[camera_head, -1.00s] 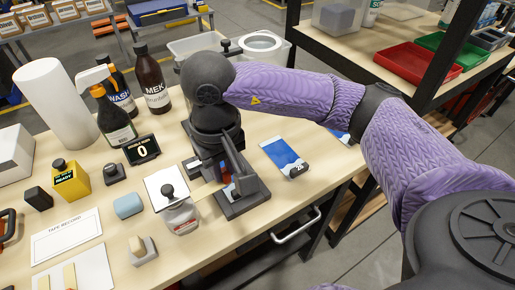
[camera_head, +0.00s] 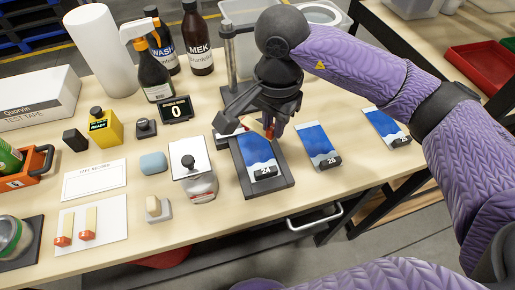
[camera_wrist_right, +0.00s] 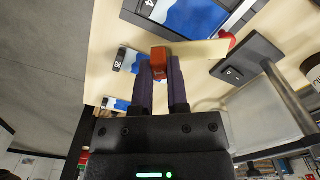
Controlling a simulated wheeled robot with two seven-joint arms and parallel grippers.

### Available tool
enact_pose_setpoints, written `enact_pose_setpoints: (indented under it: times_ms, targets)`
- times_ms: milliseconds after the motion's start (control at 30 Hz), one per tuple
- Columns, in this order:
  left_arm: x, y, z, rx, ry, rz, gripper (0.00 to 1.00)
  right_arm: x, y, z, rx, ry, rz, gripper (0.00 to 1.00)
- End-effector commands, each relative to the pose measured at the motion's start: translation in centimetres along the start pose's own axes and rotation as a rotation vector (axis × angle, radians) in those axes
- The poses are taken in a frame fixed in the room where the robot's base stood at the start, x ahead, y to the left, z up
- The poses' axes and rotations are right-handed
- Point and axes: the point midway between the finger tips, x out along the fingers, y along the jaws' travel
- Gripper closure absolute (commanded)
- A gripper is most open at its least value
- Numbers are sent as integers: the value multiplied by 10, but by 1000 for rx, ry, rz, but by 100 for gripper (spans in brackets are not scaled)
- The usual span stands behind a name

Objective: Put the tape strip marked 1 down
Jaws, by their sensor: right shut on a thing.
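My right gripper (camera_head: 268,125) is over the back edge of the dark stand (camera_head: 283,183), which holds the blue and white panel 24 (camera_head: 258,152). In the right wrist view the gripper (camera_wrist_right: 160,75) is shut on the red end of a pale tape strip (camera_wrist_right: 200,52). The strip sticks out to the right, with another red end at its far tip. No number is readable on it. Two more pale strips with red ends, a left one (camera_head: 63,226) and a right one (camera_head: 88,223), lie on a white sheet (camera_head: 110,232). My left gripper is out of view.
Panel 26 (camera_head: 318,143) and another panel (camera_head: 385,125) lie to the right. Left of the stand are a bottle with a square plate (camera_head: 192,160), a blue block (camera_head: 153,162) and the tape record card (camera_head: 95,180). Tall bottles stand behind.

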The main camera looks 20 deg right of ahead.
Motion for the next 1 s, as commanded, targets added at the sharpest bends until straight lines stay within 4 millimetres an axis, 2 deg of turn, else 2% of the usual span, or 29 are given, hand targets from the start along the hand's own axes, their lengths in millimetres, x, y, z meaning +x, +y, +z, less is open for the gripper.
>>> enact_pose_setpoints:
  times_ms: [200,300,500,667,800,1000]
  targets:
    - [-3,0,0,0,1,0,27,4,-14,4,464,1,3,100]
    - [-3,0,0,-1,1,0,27,8,-17,5,576,1,6,100]
    - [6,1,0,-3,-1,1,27,57,-17,5,610,0,9,100]
    - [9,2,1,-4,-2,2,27,79,-17,5,608,2,7,100]
    - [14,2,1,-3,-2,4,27,105,-17,5,607,1,7,100]
    - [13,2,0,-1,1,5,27,106,-18,5,605,3,4,100]
